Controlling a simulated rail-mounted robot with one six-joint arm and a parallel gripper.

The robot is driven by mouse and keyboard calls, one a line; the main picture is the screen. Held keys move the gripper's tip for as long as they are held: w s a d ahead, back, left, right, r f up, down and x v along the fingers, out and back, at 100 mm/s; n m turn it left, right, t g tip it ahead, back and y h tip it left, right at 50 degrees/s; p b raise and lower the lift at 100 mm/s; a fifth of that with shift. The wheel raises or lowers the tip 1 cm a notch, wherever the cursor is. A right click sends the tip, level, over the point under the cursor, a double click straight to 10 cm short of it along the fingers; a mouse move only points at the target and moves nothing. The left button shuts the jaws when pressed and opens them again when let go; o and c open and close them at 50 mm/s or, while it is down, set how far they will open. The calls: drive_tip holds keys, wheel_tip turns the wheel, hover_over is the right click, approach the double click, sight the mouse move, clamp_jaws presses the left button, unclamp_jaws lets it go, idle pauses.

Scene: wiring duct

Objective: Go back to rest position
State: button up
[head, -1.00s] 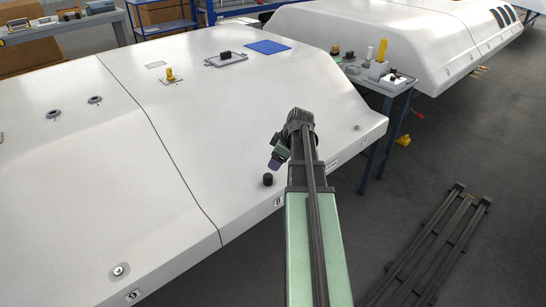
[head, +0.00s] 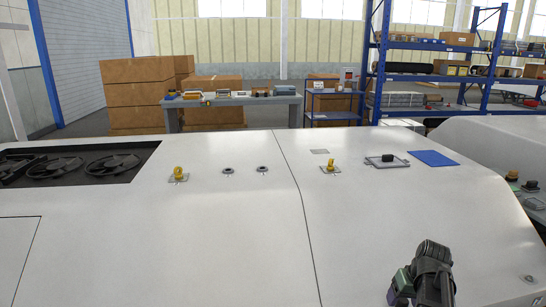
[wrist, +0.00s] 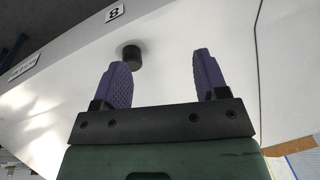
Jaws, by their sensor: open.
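My gripper (wrist: 160,78) shows in the wrist view with its two purple fingers spread apart and nothing between them. A black cylindrical knob (wrist: 132,58) on the white housing is beyond the left finger in that view. In the head view my gripper (head: 398,297) is small at the bottom right, over the white housing (head: 225,230), with its fingertips partly cut off by the frame edge.
A fan recess (head: 100,165) is at left. A bench (head: 240,100), cardboard boxes (head: 135,90) and blue shelving (head: 440,70) stand behind.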

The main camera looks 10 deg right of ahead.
drive_tip(key=s+a+r+n+p, duration=0.1)
drive_tip(key=a+r+p, duration=0.2)
drive_tip(key=a, duration=1)
drive_tip(key=s+a+r+n+g+h+p, duration=0.1)
drive_tip(key=a+r+p, duration=0.3)
drive_tip(key=a, duration=1)
drive_tip(key=shift+s+a+r+g, duration=0.3)
drive_tip(key=shift+s+r, duration=0.1)
drive_tip(key=shift+r, duration=0.3)
